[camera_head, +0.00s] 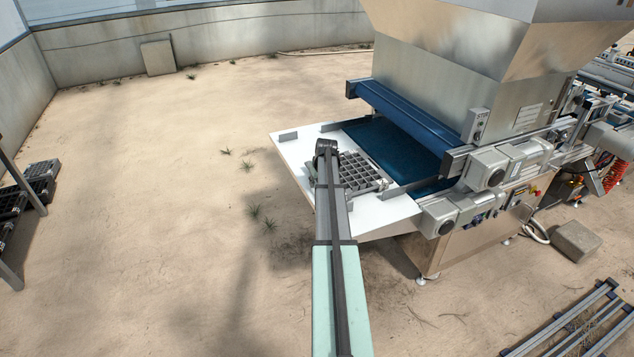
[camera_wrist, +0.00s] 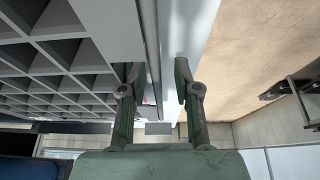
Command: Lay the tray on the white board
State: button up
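The grey tray (camera_head: 366,176), a grid of square cells, lies on the white board (camera_head: 296,152) in the head view, close to the blue belt. My gripper (camera_head: 326,150) is at the tray's left edge, and my arm hides part of the board. In the wrist view the tray's cells (camera_wrist: 65,60) fill the left side, and a strip of the white board (camera_wrist: 185,30) shows beside its rim. My fingers (camera_wrist: 160,85) are apart, with a visible gap between them, near the tray's rim. I cannot tell whether one finger touches the tray.
The seeder machine (camera_head: 450,50) with its blue belt (camera_head: 395,148) stands right of the board. Dark trays (camera_head: 38,185) sit on a rack at far left. Sandy floor left of the board is open.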

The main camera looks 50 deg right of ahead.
jog(key=b+v, duration=0.3)
jog(key=v, duration=0.9)
jog(key=a+f+n+g+y, duration=0.1)
jog(key=a+f+g+y, duration=0.1)
jog(key=a+f, duration=1.9)
jog(key=s+a+f+n+g+y, duration=0.1)
jog(key=s+a+f, duration=0.2)
jog(key=a+f, duration=0.35)
jog(key=s+a+f+g, duration=0.1)
jog(key=s+a+f, duration=0.15)
jog(key=a, duration=0.75)
jog(key=s+a+f+n+g, duration=0.1)
jog(key=s+a+f+g, duration=0.1)
jog(key=s+a+f, duration=0.45)
jog(key=s+a+f+g, duration=0.2)
jog(key=s+a+f, duration=0.1)
jog(key=s+a, duration=0.55)
jog(key=s+a+f+g, duration=0.1)
jog(key=s+a, duration=0.2)
jog(key=s, duration=0.3)
jog(key=s+a+f+n+g, duration=0.1)
jog(key=s+a, duration=0.2)
jog(key=s, duration=0.4)
jog(key=s+a+f+n+h, duration=0.1)
jog(key=s+a, duration=0.2)
jog(key=s, duration=0.3)
jog(key=shift+s+g, duration=0.2)
jog(key=shift+g, duration=0.2)
